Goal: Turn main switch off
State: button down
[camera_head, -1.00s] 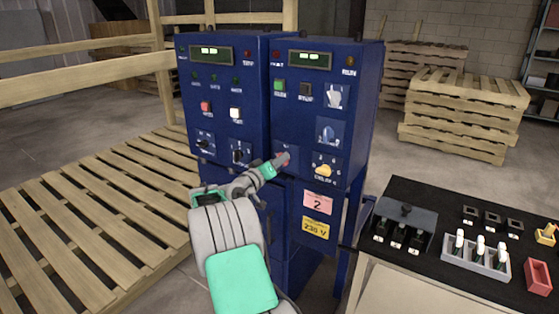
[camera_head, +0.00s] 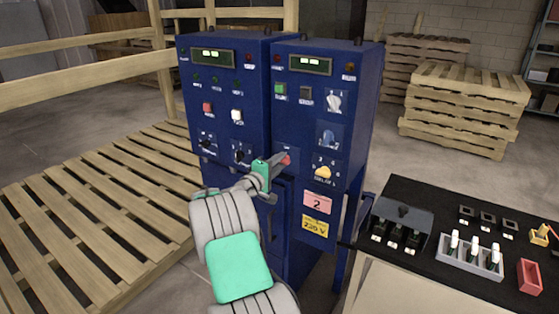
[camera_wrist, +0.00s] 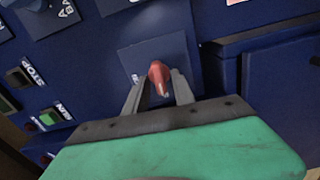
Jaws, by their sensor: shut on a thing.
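The main switch is a red rotary handle (camera_wrist: 158,76) on a small blue square plate, low on the front of the right blue cabinet. The lettering on the switch plate is too small to read.
A second blue cabinet (camera_head: 222,90) stands on the left. A black-topped table (camera_head: 410,195) with switches and a red bin (camera_head: 530,276) is at right. Pallets (camera_head: 95,200) lie at left.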

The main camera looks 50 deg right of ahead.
jog(key=shift+n, duration=0.4)
jog(key=c, duration=1.4)
grip_release()
jog(key=shift+c, duration=0.2)
jog(key=a, duration=0.7)
jog(key=shift+s+a+b, duration=0.3)
jog(key=shift+a+b, duration=0.1)
jog(key=shift+b, duration=0.05)
